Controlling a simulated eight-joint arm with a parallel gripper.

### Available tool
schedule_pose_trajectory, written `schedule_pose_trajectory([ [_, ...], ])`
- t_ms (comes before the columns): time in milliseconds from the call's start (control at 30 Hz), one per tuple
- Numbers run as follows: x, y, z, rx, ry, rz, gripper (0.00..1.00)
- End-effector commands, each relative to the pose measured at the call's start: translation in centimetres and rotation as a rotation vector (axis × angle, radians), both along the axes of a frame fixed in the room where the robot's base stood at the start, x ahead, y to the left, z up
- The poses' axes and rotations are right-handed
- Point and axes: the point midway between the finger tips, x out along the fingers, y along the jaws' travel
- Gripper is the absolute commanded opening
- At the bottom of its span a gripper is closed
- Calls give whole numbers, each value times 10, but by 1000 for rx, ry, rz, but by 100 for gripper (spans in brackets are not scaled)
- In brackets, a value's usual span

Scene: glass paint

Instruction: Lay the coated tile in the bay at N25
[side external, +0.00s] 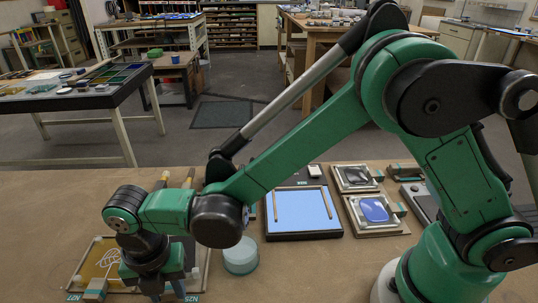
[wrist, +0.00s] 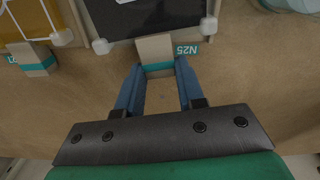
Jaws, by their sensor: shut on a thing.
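The dark coated tile (wrist: 125,18) lies over the bay labelled N25, at the top of the wrist view; its far part is cut off. At its near edge is a beige grip block (wrist: 155,48) with a teal band. My gripper (wrist: 158,68) has its two blue fingers shut on this block, one on each side. The N25 label (wrist: 187,50) is right of the block. In the side external view my gripper (side external: 165,288) is low at the front of the bays and partly hides the tile. I cannot tell whether the tile touches the bay floor.
A yellow tile (side external: 97,258) with a white squiggle sits in bay N27 to the left. White corner posts (wrist: 101,46) edge the bays. A teal-tinted glass jar (side external: 240,257) stands close on the right, then a light-blue tray (side external: 300,210) and framed tiles (side external: 375,210).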

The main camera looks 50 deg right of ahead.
Motion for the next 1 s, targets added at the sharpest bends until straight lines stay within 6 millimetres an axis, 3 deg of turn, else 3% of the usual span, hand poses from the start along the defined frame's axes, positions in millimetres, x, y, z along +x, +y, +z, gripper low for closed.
schedule_pose_trajectory([
  [1000,0,0,-6,0,0,0,0],
])
